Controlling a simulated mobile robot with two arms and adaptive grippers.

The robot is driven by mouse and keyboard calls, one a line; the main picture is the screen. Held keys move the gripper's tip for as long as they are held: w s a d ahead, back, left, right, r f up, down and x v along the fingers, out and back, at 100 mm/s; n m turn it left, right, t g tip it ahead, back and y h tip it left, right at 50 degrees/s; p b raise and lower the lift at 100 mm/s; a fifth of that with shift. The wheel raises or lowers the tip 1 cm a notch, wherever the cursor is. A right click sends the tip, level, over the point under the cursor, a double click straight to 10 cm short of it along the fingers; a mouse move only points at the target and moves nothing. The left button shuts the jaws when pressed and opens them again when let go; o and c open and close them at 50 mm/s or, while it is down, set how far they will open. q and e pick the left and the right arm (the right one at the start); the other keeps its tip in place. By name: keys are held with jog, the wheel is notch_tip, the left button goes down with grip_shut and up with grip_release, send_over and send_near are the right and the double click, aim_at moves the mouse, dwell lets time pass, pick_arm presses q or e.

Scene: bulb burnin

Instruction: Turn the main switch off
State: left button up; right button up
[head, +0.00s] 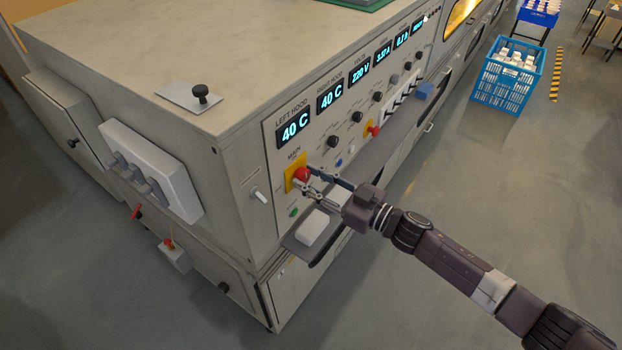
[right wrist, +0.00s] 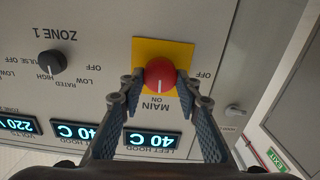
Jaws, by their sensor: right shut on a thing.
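The main switch (head: 301,173) is a red round knob on a yellow plate on the front panel of the cabinet. It also shows in the right wrist view (right wrist: 160,74), with the panel upside down. Its white mark points toward the word ON; OFF is printed to the side of the plate. My right gripper (head: 310,181) is shut on the knob, with one finger on each side of it in the right wrist view (right wrist: 160,88). My left gripper is not in view.
A narrow ledge with a white block (head: 312,228) lies below the knob. Lit displays (head: 295,128) and black knobs (head: 332,141) line the panel. A blue crate (head: 508,75) stands on the floor at the back right. The floor at right is open.

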jog(key=n+b, duration=0.1)
jog(key=n, duration=0.3)
jog(key=shift+s+n, duration=0.1)
jog(key=shift+n, duration=0.3)
jog(key=n, duration=0.3)
jog(key=shift+a+f+n+b, duration=0.1)
jog(key=shift+n+b, duration=0.2)
jog(key=shift+b, duration=0.1)
jog(key=n+b, duration=0.1)
jog(key=n, duration=0.3)
jog(key=shift+f+n+b, duration=0.1)
jog(key=shift+n+b, duration=0.2)
jog(key=shift+s+n+b, duration=0.1)
jog(key=shift+n+b, duration=0.65)
jog(key=shift+n, duration=1.35)
jog(key=o, duration=1.1)
